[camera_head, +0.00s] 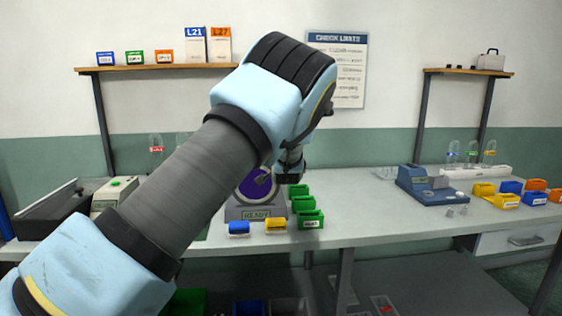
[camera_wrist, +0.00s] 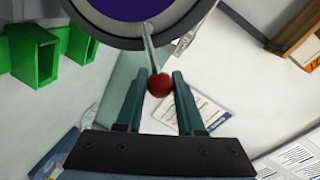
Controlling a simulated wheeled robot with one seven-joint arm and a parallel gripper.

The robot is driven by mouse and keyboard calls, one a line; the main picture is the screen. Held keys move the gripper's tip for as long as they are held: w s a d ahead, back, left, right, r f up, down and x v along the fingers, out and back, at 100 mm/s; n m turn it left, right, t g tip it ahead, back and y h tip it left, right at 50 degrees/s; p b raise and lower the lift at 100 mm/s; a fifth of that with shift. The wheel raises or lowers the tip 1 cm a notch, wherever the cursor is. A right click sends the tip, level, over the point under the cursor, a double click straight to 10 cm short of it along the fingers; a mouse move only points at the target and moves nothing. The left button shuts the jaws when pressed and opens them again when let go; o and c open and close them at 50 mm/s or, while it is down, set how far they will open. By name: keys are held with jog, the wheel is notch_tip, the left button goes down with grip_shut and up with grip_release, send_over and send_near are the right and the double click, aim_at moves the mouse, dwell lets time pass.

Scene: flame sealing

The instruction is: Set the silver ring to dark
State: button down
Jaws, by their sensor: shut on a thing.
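A grey device (camera_head: 238,212) on the bench has a round purple face (camera_head: 252,186) and a label that seems to read "READY". In the wrist view the purple face (camera_wrist: 125,8) sits inside a grey, silver-looking ring (camera_wrist: 190,22), cut off by the top edge. A thin metal lever (camera_wrist: 150,45) runs from the ring area to a red ball knob (camera_wrist: 159,85). My gripper (camera_wrist: 160,88) has its two fingers on either side of the red knob, shut on it. In the head view my arm hides part of the device, and no marking for dark is legible.
Several green bins (camera_head: 307,218) stand just right of the device, also close at left in the wrist view (camera_wrist: 35,55). A blue bin (camera_head: 239,228) and a yellow bin (camera_head: 276,224) stand in front. A blue machine (camera_head: 425,185) is farther right, with clear bench between.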

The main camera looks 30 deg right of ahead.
jog(key=c, duration=0.8)
grip_release()
jog(key=shift+f, duration=0.3)
jog(key=shift+o, duration=1.2)
jog(key=shift+r, duration=0.15)
jog(key=b+v, duration=0.3)
jog(key=v, duration=0.8)
jog(key=shift+w, duration=0.1)
jog(key=shift+a, duration=0.1)
